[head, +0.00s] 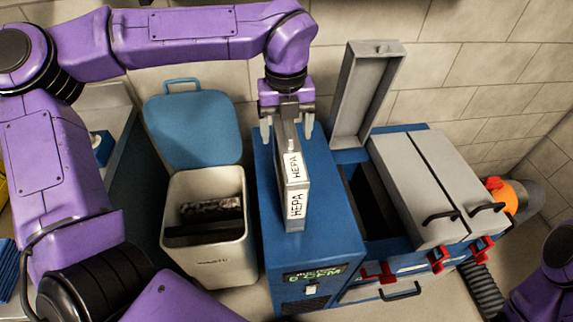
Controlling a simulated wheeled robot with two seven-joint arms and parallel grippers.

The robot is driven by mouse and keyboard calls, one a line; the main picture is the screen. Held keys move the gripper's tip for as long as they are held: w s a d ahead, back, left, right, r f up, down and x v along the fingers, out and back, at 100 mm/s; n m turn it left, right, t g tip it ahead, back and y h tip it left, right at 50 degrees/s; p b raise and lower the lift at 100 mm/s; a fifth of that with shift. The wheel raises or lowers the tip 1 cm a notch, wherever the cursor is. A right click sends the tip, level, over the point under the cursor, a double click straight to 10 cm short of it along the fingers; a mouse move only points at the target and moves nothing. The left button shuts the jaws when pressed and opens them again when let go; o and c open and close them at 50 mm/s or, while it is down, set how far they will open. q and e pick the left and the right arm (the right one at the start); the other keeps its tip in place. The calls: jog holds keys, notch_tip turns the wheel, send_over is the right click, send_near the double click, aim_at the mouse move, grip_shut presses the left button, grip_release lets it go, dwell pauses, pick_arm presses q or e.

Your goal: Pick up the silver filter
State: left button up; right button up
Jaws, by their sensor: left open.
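The silver filter (294,212) is a thin upright slab with white HEPA labels on its narrow side. It stands on top of the blue machine cabinet (330,243). My left gripper (287,130) points down at the filter's far upper end, with one finger on each side of it. The fingers are open, and gaps show between them and the filter. Part of the filter's far end is hidden by the gripper. My right gripper is not in view; only a piece of my right arm shows at the lower right corner.
Right of the cabinet is an open slot (368,205) with a raised grey lid (365,95) behind it, then closed grey lids (425,180) with black handles and red latches. Left stands a white bin (208,262) with its blue lid (193,130) open and dark items inside.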

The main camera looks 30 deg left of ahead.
aim_at(287, 144)
pick_arm(q)
jog(key=f, duration=0.1)
jog(key=w+f, duration=0.1)
jog(key=f, duration=0.3)
jog(key=shift+w+p, duration=0.25)
jog(key=shift+p, duration=0.15)
jog(key=shift+s+f, duration=0.1)
jog(key=shift+f, duration=0.05)
jog(key=shift+s, duration=0.25)
jog(key=shift+c, duration=0.3)
jog(key=shift+w, duration=0.15)
grip_shut()
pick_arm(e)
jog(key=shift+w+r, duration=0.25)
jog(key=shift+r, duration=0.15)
pick_arm(q)
jog(key=shift+r, duration=0.2)
